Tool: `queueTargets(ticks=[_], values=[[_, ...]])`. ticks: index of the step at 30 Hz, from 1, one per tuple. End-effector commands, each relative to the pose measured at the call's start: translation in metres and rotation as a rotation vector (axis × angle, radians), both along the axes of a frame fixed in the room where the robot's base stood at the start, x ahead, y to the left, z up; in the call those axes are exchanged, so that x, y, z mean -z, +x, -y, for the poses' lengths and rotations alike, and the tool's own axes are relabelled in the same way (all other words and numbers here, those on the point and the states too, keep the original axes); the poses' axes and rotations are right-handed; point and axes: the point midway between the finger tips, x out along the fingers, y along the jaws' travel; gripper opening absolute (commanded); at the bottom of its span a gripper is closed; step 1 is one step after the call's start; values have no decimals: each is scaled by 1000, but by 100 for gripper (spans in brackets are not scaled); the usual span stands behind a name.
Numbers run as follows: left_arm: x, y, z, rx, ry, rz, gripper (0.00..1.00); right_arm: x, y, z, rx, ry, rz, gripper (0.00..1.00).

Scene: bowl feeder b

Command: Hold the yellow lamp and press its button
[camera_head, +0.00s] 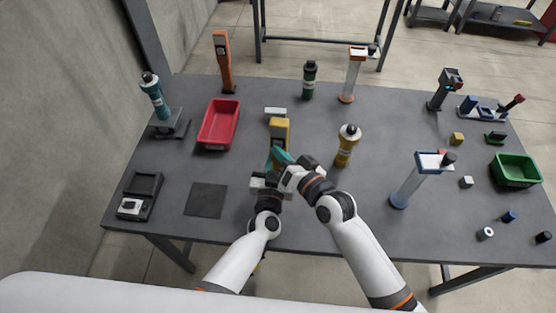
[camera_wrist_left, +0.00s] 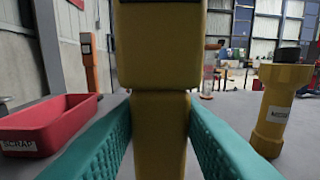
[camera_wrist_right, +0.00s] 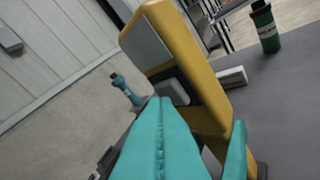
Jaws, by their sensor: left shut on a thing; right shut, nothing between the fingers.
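The yellow lamp (camera_head: 280,127) stands upright near the middle of the table, with a block-shaped head on a narrower neck. My left gripper (camera_wrist_left: 160,112) is shut on the neck, with a teal finger on each side, as the left wrist view shows. In the right wrist view, the lamp (camera_wrist_right: 205,80) has a grey panel and a pale raised button (camera_wrist_right: 172,92) on its head. My right gripper (camera_wrist_right: 161,102) is shut and empty, with its tips right at the button's lower edge. I cannot tell whether they touch it.
A red bin (camera_head: 218,125) stands left of the lamp, and a yellow cylinder with a dark top (camera_head: 347,146) stands to its right. A white block (camera_head: 275,112) lies behind it. A clear column with a blue base (camera_head: 408,185) stands right of my right arm. My two hands are close together.

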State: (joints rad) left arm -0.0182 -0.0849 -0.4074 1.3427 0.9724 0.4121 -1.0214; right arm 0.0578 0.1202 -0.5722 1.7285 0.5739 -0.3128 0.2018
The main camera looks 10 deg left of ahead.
Motion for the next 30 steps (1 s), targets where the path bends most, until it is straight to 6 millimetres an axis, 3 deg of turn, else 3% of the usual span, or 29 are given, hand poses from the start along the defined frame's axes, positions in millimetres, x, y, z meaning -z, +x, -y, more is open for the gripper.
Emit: queueTargets(ticks=[11,30], values=[[2,-1,0,0,1,-4,0,0,3,0,1,0,1,0],[2,-1,0,0,1,-4,0,0,-12,-1,0,0,0,0]])
